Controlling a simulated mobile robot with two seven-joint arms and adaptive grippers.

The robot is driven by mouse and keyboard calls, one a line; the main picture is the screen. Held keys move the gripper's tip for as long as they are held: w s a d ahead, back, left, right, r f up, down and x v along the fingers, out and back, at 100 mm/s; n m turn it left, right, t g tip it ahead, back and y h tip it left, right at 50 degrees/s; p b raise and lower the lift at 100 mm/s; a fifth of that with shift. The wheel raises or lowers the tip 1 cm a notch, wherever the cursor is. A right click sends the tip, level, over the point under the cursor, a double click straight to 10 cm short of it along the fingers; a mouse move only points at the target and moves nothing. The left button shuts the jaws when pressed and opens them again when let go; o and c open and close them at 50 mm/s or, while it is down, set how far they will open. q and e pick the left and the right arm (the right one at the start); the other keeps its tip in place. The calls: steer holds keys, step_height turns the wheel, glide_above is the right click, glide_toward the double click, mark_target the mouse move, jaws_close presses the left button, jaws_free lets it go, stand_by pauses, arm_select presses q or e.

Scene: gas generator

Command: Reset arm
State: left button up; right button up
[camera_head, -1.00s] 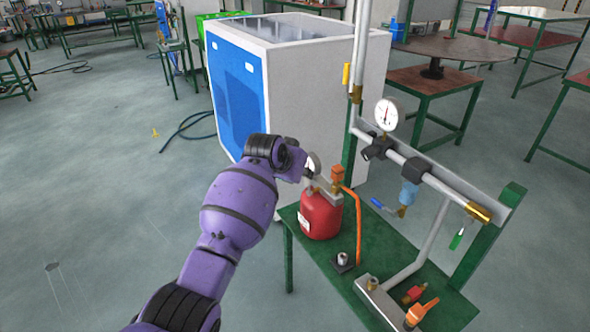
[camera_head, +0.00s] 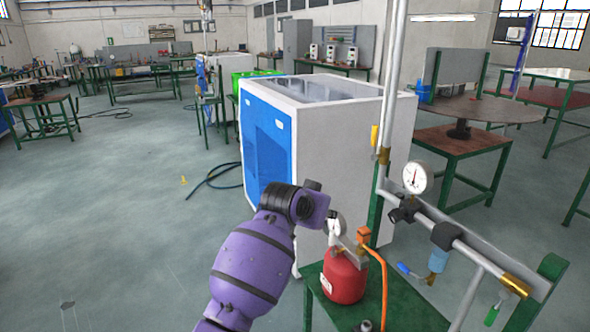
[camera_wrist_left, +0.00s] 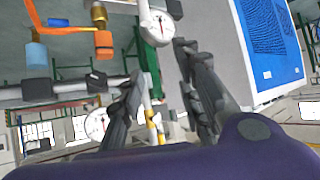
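My purple left arm (camera_head: 250,268) reaches in from the bottom of the head view, its wrist beside the red gas bottle (camera_head: 345,277). The gripper is hidden there behind the wrist. In the left wrist view my left gripper (camera_wrist_left: 158,88) has its two dark fingers apart, with no object seen held between them. A white round gauge (camera_wrist_left: 156,27) shows beyond the fingertips; it also shows in the head view (camera_head: 336,224), right of the wrist. An orange fitting (camera_head: 363,236) and orange hose (camera_head: 383,285) are on the bottle. My right gripper is not in view.
The bottle stands on a green table (camera_head: 405,312). A pipe rail with a pressure gauge (camera_head: 417,178) and a blue-handled valve (camera_head: 412,272) is to the right. A white and blue cabinet (camera_head: 350,140) stands close behind the arm. Open floor (camera_head: 110,220) lies to the left.

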arm_select(q)
steer(key=s+a+f+n+t+y+p, duration=0.2)
steer(key=s+a+f+n+t+p, duration=0.15)
steer(key=s+a+f, duration=1.4)
steer(key=s+a+f+n+g+y, duration=0.1)
steer(key=s+a+f, duration=0.3)
steer(key=s, duration=0.8)
steer(key=s+a+f+g+y+p, duration=0.1)
steer(key=s+a+f, duration=0.3)
steer(key=s, duration=0.9)
steer(key=s+a+f+n+g+y+p, duration=0.1)
steer(key=s+a+f, duration=0.3)
steer(key=s, duration=0.9)
steer(key=shift+a+f+n+g, duration=0.35)
steer(key=shift+a+f+g, duration=0.1)
steer(key=shift+g, duration=0.1)
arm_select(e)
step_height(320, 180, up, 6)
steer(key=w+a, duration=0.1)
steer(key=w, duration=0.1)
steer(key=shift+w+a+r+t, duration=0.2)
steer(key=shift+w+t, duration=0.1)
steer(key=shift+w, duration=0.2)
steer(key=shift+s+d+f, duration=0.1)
